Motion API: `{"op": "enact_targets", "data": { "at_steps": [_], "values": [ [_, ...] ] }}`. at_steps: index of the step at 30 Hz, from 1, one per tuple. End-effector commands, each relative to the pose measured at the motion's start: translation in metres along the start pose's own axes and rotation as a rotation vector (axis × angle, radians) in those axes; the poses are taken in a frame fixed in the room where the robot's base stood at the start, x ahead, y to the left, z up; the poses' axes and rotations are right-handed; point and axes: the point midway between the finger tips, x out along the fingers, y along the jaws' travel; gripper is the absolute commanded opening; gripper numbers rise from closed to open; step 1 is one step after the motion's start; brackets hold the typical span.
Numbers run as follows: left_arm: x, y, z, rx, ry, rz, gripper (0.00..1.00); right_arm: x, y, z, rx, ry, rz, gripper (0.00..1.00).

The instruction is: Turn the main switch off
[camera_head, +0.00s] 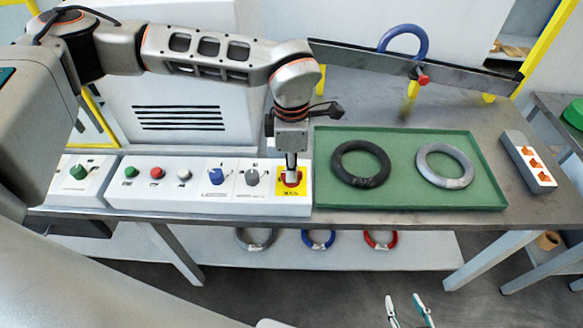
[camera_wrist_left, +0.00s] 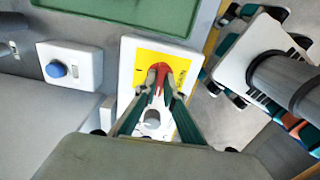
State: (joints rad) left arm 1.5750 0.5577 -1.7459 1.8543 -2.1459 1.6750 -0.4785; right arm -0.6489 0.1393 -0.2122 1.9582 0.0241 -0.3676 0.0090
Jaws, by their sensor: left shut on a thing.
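The main switch is a red rotary handle (camera_wrist_left: 160,69) on a yellow plate (camera_wrist_left: 182,117) at the right end of the white control panel. In the head view the yellow plate (camera_head: 282,187) shows under my left gripper (camera_head: 291,178), which points down. My left gripper is shut on the red handle. In the left wrist view its fingertips (camera_wrist_left: 160,74) close on the handle from both sides and hide part of it. The handle's exact angle is hard to tell. My right gripper (camera_head: 409,306) is open and empty at the bottom of the head view.
The panel (camera_head: 135,203) also carries several knobs and buttons. A green tray (camera_head: 400,199) to its right holds a black coil (camera_head: 346,174) and a grey coil (camera_head: 459,180). A block with orange switches (camera_head: 525,163) stands further right. Several coils lie on the lower shelf (camera_head: 285,250).

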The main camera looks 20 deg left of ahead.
Motion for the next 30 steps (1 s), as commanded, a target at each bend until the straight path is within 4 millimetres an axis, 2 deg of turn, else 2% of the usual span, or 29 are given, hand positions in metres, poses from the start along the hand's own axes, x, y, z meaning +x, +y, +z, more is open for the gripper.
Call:
{"op": "enact_targets", "data": {
  "at_steps": [5,6,7,8,20,23,30],
  "values": [
    [0.0,0.0,0.0,-0.002,0.0,-0.001,0.0,0.0,0.0,-0.002,0.0,0.003,0.0,0.4],
    [0.0,0.0,0.0,-0.002,0.0,-0.001,0.17,0.0,0.0,-0.002,0.0,0.004,0.0,0.4],
    [0.0,0.0,0.0,-0.002,0.0,-0.001,0.24,0.0,0.0,-0.003,0.0,0.004,0.001,0.4],
    [0.0,0.0,0.0,-0.002,0.0,-0.001,0.26,0.0,0.0,-0.003,0.0,0.005,0.001,0.4],
    [-0.005,0.001,0.0,-0.001,-0.001,0.001,0.26,0.0,0.001,-0.002,-0.003,0.002,0.001,0.4],
    [-0.016,0.001,0.001,-0.001,-0.002,0.003,0.26,0.0,0.001,-0.002,-0.002,0.003,0.001,0.4],
    [-0.064,0.001,0.0,0.0,-0.002,0.005,0.26,0.0,0.001,-0.002,-0.001,0.004,0.001,0.4]
  ]
}}
